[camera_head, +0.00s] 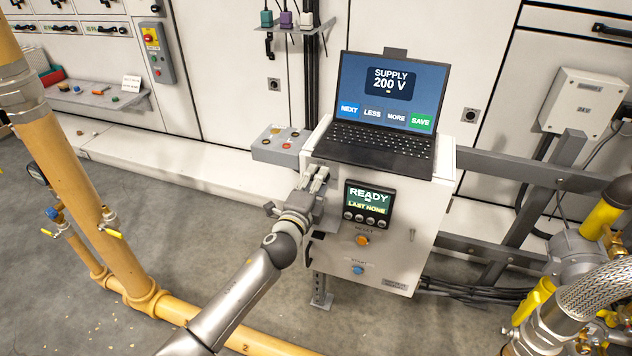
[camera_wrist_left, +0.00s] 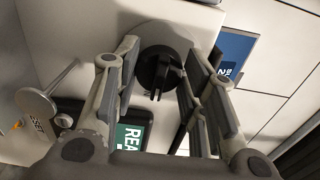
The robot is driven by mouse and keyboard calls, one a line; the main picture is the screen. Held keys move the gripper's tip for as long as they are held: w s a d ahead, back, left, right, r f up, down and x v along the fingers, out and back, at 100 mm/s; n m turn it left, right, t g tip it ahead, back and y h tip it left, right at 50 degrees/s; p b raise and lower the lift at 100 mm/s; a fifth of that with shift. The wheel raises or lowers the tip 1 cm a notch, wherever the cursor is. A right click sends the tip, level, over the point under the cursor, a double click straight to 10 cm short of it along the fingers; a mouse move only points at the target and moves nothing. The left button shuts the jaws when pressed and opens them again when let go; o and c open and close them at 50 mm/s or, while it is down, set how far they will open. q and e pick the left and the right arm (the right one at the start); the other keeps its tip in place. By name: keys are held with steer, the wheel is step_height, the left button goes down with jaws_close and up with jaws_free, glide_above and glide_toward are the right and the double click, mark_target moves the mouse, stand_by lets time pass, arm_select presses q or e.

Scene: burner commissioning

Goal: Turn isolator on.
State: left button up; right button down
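A black rotary knob (camera_wrist_left: 158,70) on a round grey plate, which looks like the isolator, shows in the left wrist view on the white control cabinet. Its grip bar points down in that picture. My left gripper (camera_wrist_left: 155,85) is open, with its fingers on either side of the knob; I cannot tell whether they touch it. In the head view my left gripper (camera_head: 315,180) is at the upper left of the front of the cabinet (camera_head: 395,260) and hides the knob. My right gripper is not in view.
A laptop (camera_head: 385,105) showing "SUPPLY 200 V" stands on the cabinet. A display (camera_head: 367,203) reading "READY, LAST NONE" is right of the gripper, above an orange button (camera_head: 362,240) and a blue one (camera_head: 357,270). A grey button box (camera_head: 278,145) is at the left.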

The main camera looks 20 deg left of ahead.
arm_select(q)
steer(key=o, duration=0.4)
steer(key=shift+o, duration=0.2)
steer(key=s, duration=1.2)
steer(key=shift+a, duration=0.2)
